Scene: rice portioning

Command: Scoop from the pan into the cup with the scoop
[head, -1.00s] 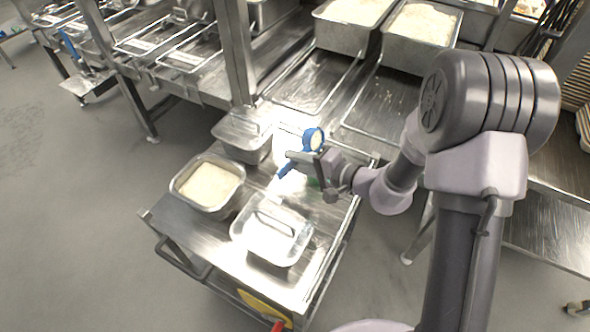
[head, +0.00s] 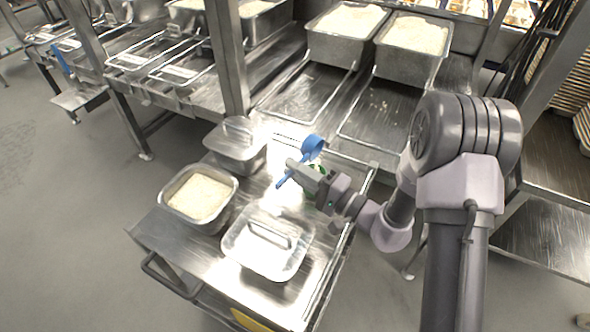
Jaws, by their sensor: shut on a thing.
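My gripper (head: 296,167) is shut on the blue scoop (head: 313,147) and holds it above the cart top. The scoop's bowl is on the far side of the fingers and its handle points to the near left. The bowl looks tilted, and I see no rice in it. An open metal pan (head: 228,207) of pale rice (head: 199,196) stands on the cart's left side, left of my gripper. A small green thing (head: 318,192) shows behind and below my gripper, mostly hidden; I cannot tell if it is the cup. No cup shows clearly.
Behind is a steel counter with large pans of pale food (head: 343,46), (head: 411,62). Some bare cart top shows around the pans.

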